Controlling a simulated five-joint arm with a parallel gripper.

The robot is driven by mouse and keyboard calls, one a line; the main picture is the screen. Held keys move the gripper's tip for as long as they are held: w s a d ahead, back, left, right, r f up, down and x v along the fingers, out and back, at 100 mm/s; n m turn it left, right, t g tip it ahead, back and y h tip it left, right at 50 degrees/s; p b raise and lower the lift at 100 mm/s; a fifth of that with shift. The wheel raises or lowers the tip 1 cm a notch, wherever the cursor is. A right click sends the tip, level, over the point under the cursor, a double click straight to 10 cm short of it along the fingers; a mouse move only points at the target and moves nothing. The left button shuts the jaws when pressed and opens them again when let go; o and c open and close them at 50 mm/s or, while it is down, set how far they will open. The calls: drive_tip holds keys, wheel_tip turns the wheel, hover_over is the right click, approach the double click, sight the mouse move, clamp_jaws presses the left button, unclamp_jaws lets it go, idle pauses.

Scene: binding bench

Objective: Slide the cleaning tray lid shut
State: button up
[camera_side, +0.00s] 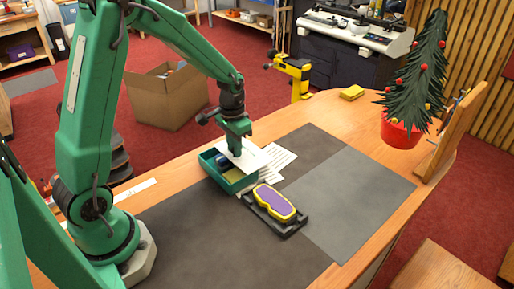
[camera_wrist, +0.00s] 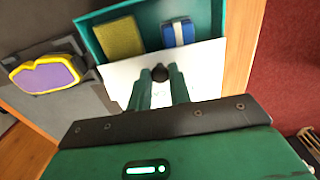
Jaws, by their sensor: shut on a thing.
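The cleaning tray, a teal box, stands on the bench in the side view (camera_side: 240,181) and fills the top of the wrist view (camera_wrist: 90,38). Its white flat lid (camera_side: 252,160) covers part of it and sticks out past one end; it also shows in the wrist view (camera_wrist: 118,80). The other part of the tray is open, showing a yellow sponge (camera_wrist: 119,40) and a blue block with a white band (camera_wrist: 178,32). My gripper (camera_side: 239,141) is shut on the lid's black knob (camera_wrist: 160,73), between its fingers in the wrist view.
A purple, yellow-rimmed object (camera_side: 272,203) sits on a dark holder in front of the tray. White sheets (camera_side: 277,164) lie beside the lid. A yellow block (camera_side: 352,92) and a small tree in a red pot (camera_side: 401,130) stand farther back. The grey mat (camera_side: 350,190) is clear.

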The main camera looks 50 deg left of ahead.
drive_tip(key=shift+s, duration=2.95)
drive_tip(key=o, duration=0.4)
drive_tip(key=shift+o, duration=0.2)
drive_tip(key=shift+r, duration=0.1)
drive_tip(key=shift+r, duration=2.95)
drive_tip(key=shift+r, duration=0.15)
drive_tip(key=shift+r, duration=1.85)
